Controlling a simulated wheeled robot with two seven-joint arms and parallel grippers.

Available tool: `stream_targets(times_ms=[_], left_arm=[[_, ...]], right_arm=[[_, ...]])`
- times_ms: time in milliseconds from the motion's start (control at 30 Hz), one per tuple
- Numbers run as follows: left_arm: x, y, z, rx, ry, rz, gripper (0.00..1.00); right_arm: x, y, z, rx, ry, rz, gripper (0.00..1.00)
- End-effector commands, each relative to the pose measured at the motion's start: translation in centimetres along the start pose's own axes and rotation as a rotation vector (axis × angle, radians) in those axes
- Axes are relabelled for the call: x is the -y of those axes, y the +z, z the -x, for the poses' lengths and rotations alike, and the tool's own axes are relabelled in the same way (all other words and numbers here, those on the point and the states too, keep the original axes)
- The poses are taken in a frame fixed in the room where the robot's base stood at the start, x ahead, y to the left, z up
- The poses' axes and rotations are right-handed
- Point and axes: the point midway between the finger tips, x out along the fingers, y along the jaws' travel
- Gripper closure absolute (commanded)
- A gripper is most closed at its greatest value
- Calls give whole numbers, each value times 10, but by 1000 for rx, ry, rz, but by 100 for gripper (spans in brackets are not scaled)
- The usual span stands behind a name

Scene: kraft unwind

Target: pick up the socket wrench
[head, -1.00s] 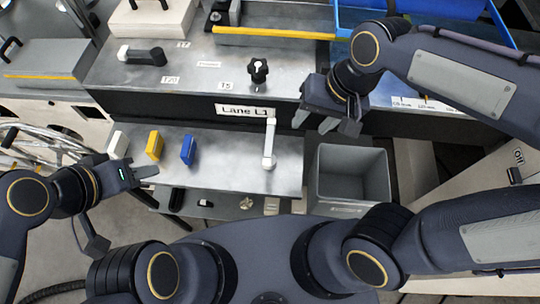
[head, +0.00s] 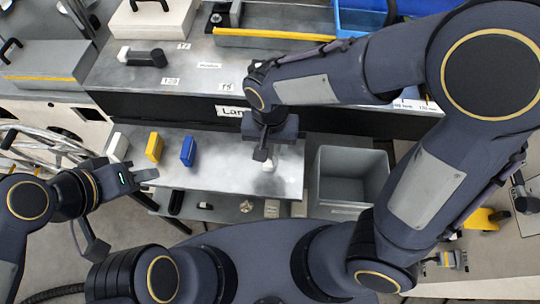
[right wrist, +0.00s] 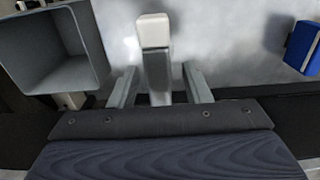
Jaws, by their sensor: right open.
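A long light grey tool, which looks like the socket wrench (right wrist: 155,50), lies on the lower metal shelf. In the head view only its near end (head: 268,166) shows; my right gripper and arm hide the rest. My right gripper (right wrist: 160,86) is open, with one finger on each side of the tool's bar and visible gaps to it. In the head view the right gripper (head: 264,152) is over the shelf, above the tool. My left gripper (head: 146,176) is at the shelf's left edge, away from the tool; its finger opening is unclear.
A blue block (head: 188,151), a yellow block (head: 154,147) and a white block (head: 118,146) stand left on the shelf. A grey open bin (head: 351,174) is right of the shelf. A dark-handled tool (head: 146,57) lies on the upper bench.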

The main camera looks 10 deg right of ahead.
Motion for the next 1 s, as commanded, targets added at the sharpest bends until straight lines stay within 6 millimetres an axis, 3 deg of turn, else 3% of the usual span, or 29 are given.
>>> stream_targets(times_ms=[300, 633, 1000], left_arm=[[0, 0, 0, 0, 0, 0, 64], [0, 0, 0, 0, 0, 0, 64], [0, 0, 0, 0, 0, 0, 64]], right_arm=[[0, 0, -6, -1, -1, 0, 58], [0, 0, -6, -1, -2, 0, 100], [1, -1, -1, -3, -5, 0, 100]])
